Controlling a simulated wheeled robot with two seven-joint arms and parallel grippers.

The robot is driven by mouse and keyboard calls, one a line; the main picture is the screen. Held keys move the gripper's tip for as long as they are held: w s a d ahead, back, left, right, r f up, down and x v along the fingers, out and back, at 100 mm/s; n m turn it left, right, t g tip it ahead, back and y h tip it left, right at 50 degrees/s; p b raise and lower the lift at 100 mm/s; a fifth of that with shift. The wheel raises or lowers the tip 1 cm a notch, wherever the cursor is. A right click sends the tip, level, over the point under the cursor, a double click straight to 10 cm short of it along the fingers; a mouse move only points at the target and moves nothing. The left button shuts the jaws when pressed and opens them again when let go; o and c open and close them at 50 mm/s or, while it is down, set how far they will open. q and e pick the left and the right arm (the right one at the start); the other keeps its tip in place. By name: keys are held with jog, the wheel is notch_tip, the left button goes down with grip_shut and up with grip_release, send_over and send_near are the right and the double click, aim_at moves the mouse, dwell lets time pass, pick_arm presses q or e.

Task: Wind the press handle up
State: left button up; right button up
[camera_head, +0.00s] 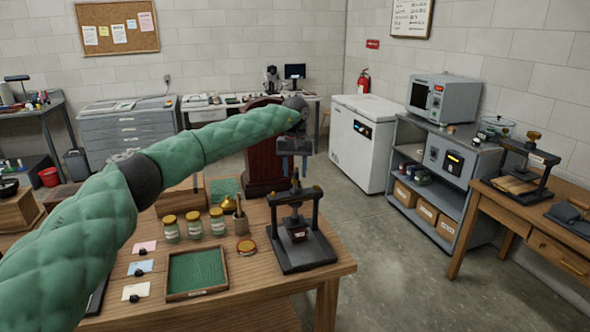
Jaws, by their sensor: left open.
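A small black press (300,256) stands upright near the right end of the wooden table. Its handle (296,190) is a crossbar on top with brass-coloured ends, over a central screw. My left gripper (295,170) points down just above the handle, with its jaws open. I cannot tell whether the fingers touch the handle. A small block sits low in the press frame. My right gripper is not in view.
A second press (530,172) stands on the right table. The floor between the tables is clear.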

pick_arm(q)
jog(key=shift+f, duration=0.45)
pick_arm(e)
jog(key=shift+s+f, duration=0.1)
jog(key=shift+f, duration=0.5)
pick_arm(q)
grip_shut()
